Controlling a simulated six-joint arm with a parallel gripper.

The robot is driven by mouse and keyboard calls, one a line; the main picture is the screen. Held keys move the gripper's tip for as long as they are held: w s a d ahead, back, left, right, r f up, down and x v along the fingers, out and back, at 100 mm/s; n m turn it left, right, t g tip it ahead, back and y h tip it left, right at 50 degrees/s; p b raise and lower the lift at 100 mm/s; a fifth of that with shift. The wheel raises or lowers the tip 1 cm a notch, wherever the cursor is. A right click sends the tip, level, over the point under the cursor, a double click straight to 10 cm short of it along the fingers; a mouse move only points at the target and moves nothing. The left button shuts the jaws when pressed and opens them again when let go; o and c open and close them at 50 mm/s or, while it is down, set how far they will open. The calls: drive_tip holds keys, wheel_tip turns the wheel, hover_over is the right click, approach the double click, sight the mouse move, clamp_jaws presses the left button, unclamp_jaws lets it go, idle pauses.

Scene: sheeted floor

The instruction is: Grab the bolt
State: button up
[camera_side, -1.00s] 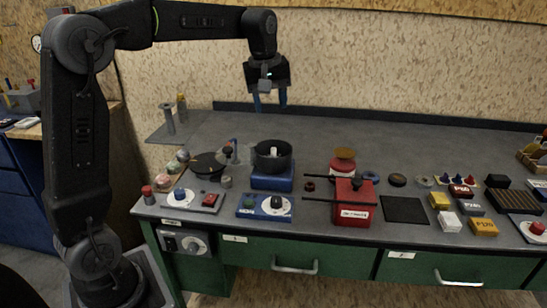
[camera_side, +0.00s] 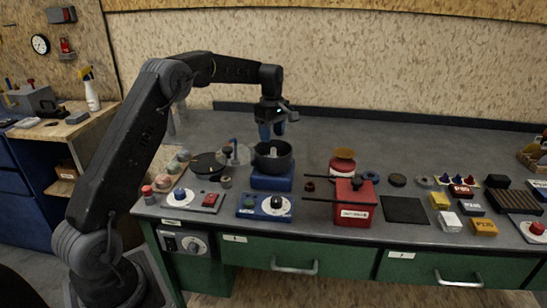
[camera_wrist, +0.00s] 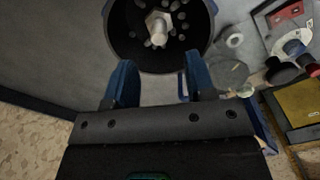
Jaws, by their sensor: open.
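The bolt (camera_wrist: 158,28) is pale metal with a hex head, and it stands in the round dark bowl (camera_wrist: 190,60) in the wrist view. In the side view the bolt (camera_side: 273,150) shows as a small light tip above the rim of the bowl (camera_side: 272,168), which sits on a blue base (camera_side: 272,181). My gripper (camera_side: 272,130) is above the bowl, pointing down, its blue fingers apart. In the wrist view the fingers (camera_wrist: 160,82) are open with nothing between them, and the bolt lies beyond their tips.
A clear disc (camera_side: 236,152) on a stand and a black round plate (camera_side: 207,165) are left of the bowl. A red box (camera_side: 354,203) with a dark rod stands to the right. Blue and grey switch boxes line the front edge. The bench behind is clear.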

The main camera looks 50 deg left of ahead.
sight(274, 148)
drive_tip(key=f, duration=0.6)
drive_tip(key=shift+d+f, duration=0.2)
drive_tip(key=shift+d, duration=0.2)
drive_tip(key=shift+w, duration=0.1)
clamp_jaws()
